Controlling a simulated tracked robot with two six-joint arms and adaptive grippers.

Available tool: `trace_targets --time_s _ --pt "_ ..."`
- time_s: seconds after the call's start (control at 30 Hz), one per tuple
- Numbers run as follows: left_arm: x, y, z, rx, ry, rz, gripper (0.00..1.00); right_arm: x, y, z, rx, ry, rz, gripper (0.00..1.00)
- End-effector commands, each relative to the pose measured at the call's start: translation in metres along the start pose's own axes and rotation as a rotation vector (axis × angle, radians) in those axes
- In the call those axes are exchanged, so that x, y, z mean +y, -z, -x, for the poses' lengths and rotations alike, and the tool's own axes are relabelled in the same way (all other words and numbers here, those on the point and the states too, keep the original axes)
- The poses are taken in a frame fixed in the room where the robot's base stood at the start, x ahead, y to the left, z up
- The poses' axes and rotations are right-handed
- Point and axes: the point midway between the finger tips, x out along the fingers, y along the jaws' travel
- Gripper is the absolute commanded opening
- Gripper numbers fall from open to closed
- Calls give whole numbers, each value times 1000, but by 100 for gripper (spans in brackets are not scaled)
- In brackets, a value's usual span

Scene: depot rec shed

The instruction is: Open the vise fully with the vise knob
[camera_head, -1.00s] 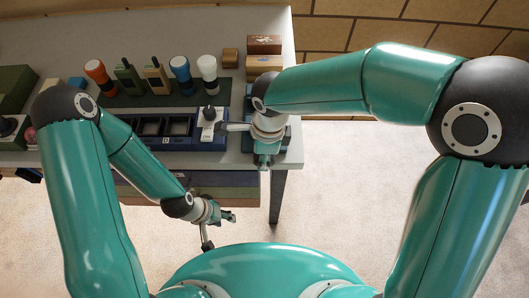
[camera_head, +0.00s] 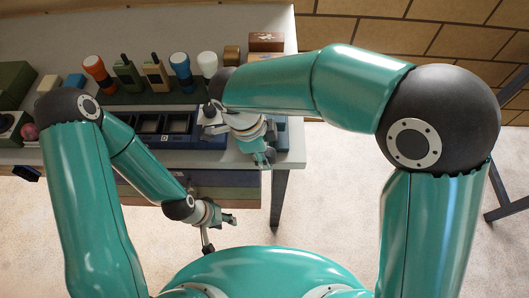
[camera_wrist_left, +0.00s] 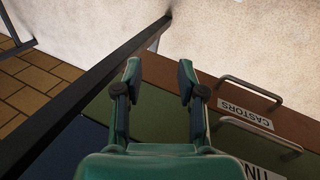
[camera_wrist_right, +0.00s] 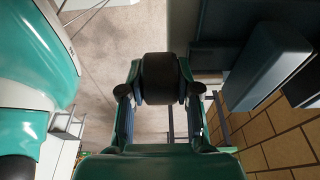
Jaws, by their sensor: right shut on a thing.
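My right gripper (camera_head: 262,156) is at the bench's front right edge, pointing toward me. In the right wrist view its two fingers (camera_wrist_right: 160,84) are shut on a dark, rounded knob (camera_wrist_right: 160,72), which I take as the vise knob. The blue vise (camera_head: 283,138) is at the right end of the bench, partly hidden by my right wrist; its jaw gap cannot be made out. My left gripper (camera_head: 229,218) is open and empty in front of the drawers; its fingers (camera_wrist_left: 158,82) show apart in the left wrist view.
Torches and radios stand on a dark green strip (camera_head: 130,97) at the back. A blue tray unit (camera_head: 165,138) is in front of them. Wooden boxes (camera_head: 266,42) sit at the back right. Labelled drawers (camera_wrist_left: 205,110) are under the bench. The floor (camera_head: 350,190) to the right is clear.

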Motion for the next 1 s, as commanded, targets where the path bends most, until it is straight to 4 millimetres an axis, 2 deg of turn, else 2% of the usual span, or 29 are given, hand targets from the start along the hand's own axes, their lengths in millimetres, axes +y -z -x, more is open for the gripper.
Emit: trace_targets --time_s 0.03,0.17,0.57,0.77,1.0 --pt "0 0 0 0 0 0 40 -1 -1 1 -5 4 0 37" --pt "0 0 0 0 0 0 40 -1 -1 1 -4 3 1 57" --pt "0 0 1 0 0 0 40 -1 -1 6 -4 3 1 57" --pt "0 0 0 0 0 0 40 -1 -1 33 -6 5 0 57" --pt "0 0 0 0 0 0 40 -1 -1 82 -7 5 0 57"
